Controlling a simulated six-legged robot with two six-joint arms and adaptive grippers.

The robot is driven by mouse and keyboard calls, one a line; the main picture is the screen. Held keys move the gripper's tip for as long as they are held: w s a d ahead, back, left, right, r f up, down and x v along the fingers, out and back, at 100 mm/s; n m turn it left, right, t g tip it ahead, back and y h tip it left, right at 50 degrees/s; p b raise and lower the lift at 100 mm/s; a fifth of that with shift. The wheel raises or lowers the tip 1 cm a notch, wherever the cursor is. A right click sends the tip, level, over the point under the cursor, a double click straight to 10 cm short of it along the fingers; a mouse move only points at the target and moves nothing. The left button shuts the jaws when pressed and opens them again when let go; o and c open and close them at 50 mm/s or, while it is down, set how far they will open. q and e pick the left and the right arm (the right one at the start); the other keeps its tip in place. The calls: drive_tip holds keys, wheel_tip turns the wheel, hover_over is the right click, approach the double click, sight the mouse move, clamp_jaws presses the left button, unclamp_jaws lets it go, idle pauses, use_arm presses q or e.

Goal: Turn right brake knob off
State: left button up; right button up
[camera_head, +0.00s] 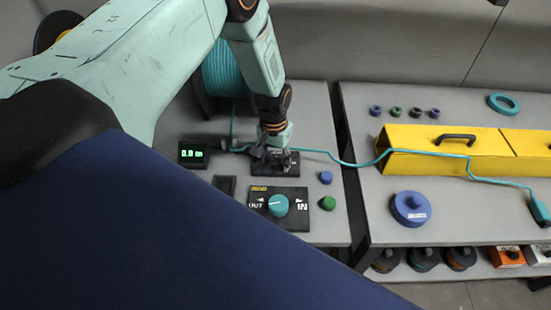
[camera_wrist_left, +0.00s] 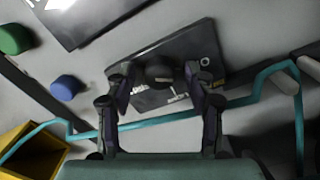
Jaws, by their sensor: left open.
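A small dark panel (camera_head: 290,170) lies on the grey table below my left gripper (camera_head: 276,156). In the left wrist view the panel (camera_wrist_left: 200,45) carries a round black knob (camera_wrist_left: 160,75) and small white markings that I cannot read. My left gripper (camera_wrist_left: 157,82) is open, with one finger on each side of the knob. I cannot tell whether the fingers touch it. In the head view the gripper mostly hides the knob. My right gripper is not in view.
A teal cable (camera_head: 340,161) runs close by the gripper towards a yellow box (camera_head: 430,165). In front are an OUT/IN panel with a teal knob (camera_head: 278,205), a blue cap (camera_head: 326,178) and a green cap (camera_head: 328,203). A green-lit display (camera_head: 193,155) stands left.

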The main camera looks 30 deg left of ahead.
sight(274, 161)
use_arm(q)
wheel_tip(274, 161, up, 12)
drive_tip(key=shift+a, duration=0.2)
idle(0.4)
idle(0.6)
